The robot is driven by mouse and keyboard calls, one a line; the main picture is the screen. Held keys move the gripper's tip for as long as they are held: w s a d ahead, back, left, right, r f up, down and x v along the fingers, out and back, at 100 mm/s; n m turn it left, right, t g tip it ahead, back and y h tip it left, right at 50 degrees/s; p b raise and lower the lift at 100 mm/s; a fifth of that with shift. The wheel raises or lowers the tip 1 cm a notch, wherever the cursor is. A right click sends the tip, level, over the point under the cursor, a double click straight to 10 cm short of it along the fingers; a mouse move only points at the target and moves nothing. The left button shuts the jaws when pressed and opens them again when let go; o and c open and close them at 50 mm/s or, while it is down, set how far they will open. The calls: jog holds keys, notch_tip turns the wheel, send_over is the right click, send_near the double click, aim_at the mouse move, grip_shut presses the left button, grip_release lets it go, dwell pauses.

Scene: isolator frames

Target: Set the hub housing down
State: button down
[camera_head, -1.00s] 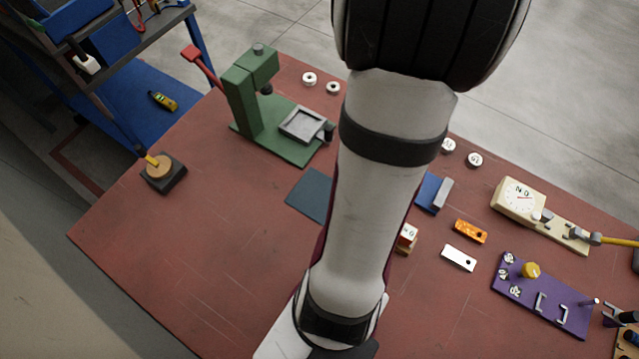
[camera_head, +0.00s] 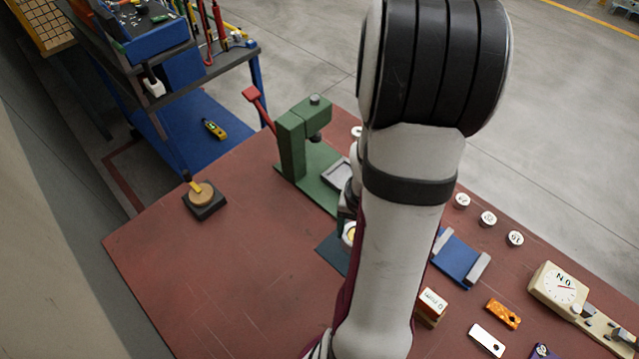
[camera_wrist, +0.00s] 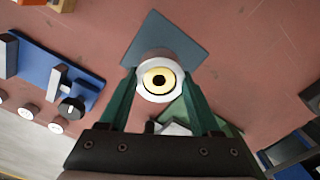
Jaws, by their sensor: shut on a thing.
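The hub housing (camera_wrist: 141,86) is a pale round ring with a brass-coloured centre and a dark hole. My gripper (camera_wrist: 160,78) is shut on it, with one green finger on each side. In the wrist view it overlaps the near part of a dark teal mat (camera_wrist: 163,37); whether it touches the mat, I cannot tell. In the head view a small part of the housing (camera_head: 348,234) shows beside my arm, over the mat (camera_head: 331,252). My arm hides most of the gripper there.
A green press (camera_head: 292,150) with a red lever stands behind the mat.

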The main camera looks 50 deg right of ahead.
jog(key=shift+w+f, duration=0.35)
jog(key=shift+f, duration=1.85)
jog(key=shift+f, duration=0.15)
jog(key=shift+c, duration=0.5)
grip_release()
